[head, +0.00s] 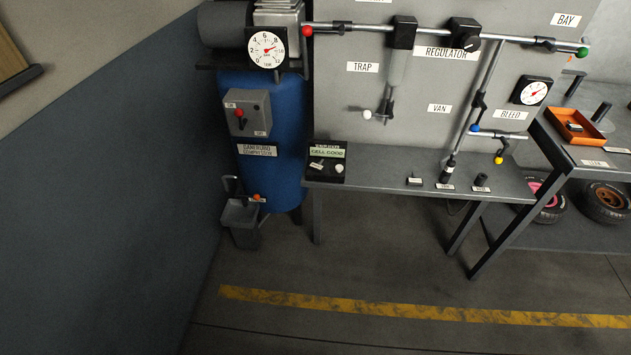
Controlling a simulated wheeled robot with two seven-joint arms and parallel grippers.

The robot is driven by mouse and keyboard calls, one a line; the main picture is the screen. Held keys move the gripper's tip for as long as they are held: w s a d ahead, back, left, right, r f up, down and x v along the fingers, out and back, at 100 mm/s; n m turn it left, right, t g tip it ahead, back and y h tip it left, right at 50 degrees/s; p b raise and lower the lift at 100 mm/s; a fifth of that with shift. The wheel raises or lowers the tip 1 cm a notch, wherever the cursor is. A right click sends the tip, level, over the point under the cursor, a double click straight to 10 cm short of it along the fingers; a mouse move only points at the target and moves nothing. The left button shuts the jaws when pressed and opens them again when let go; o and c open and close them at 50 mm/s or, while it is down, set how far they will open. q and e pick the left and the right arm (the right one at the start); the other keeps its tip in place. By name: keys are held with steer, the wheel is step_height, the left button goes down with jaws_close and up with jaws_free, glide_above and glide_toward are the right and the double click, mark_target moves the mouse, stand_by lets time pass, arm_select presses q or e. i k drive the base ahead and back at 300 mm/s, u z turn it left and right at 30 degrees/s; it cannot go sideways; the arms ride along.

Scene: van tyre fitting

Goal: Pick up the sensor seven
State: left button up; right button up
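Neither gripper is in the head view. No part in view is readable as sensor seven. Candidate small parts lie on the grey bench (385,180): a small dark block with a white label (414,181), and a short black cylinder (480,180). A black panel (326,174) at the bench's left end carries a green "CELL GOOD" display (327,153), a small pale tag (316,165) and a round white piece (339,168).
A blue compressor tank (275,120) stands left of the bench, with a grey bin (241,224) at its foot. Pipework and a regulator (463,34) hang above the bench. Tyres (604,202) lie under the right table. Floor around the yellow line (400,312) is clear.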

mark_target(317, 168)
steer(key=k, duration=1.05)
steer(key=z, duration=0.55)
steer(key=i, duration=0.65)
steer(key=z, duration=0.75)
steer(key=i, duration=0.95)
steer(key=u, duration=0.9)
steer(key=i, duration=0.85)
steer(key=u, duration=0.9)
